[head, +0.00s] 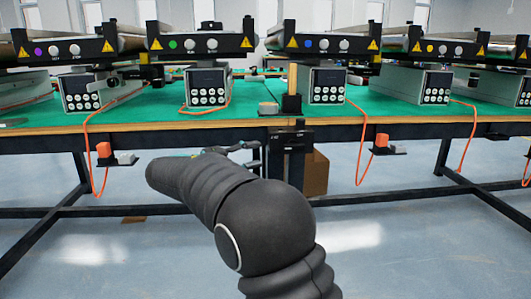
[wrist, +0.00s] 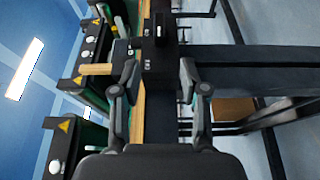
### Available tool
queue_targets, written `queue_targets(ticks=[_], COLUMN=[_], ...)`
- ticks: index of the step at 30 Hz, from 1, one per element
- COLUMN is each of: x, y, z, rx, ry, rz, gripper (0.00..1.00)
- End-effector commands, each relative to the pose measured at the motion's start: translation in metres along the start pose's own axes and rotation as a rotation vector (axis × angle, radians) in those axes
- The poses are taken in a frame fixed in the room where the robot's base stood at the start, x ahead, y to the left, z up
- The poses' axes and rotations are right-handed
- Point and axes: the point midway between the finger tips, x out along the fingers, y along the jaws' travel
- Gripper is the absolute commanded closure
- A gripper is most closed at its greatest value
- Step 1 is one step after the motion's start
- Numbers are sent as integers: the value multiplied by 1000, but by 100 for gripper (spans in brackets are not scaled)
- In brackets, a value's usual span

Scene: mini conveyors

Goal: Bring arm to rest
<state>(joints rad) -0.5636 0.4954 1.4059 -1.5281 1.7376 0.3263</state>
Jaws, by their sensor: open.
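My gripper (head: 232,148) shows small in the head view, just beyond the end of my dark arm, in front of the table's edge. In the wrist view its two fingers (wrist: 156,78) stand well apart with nothing between them. The arm is stretched forward and partly covers the gripper in the head view. Beyond the fingers is a dark box-like fitting (head: 292,138) at the table edge.
A green-topped table (head: 180,114) with a wooden edge runs across the view. It carries several mini conveyors (head: 200,44) and grey control boxes (head: 327,86). Orange cables hang by small shelves (head: 120,160). A cardboard box (head: 315,172) stands beneath. The floor in front is clear.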

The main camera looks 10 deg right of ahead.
Motion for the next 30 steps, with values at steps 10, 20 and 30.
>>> queue_targets(ticks=[10, 20, 30], x=[-9, -10, -22], y=[0, -36, -148], z=[0, -13, 44], rx=[0, -101, -304], ry=[1, 73, 161], rz=[0, -117, -579], gripper=[56, 56, 56])
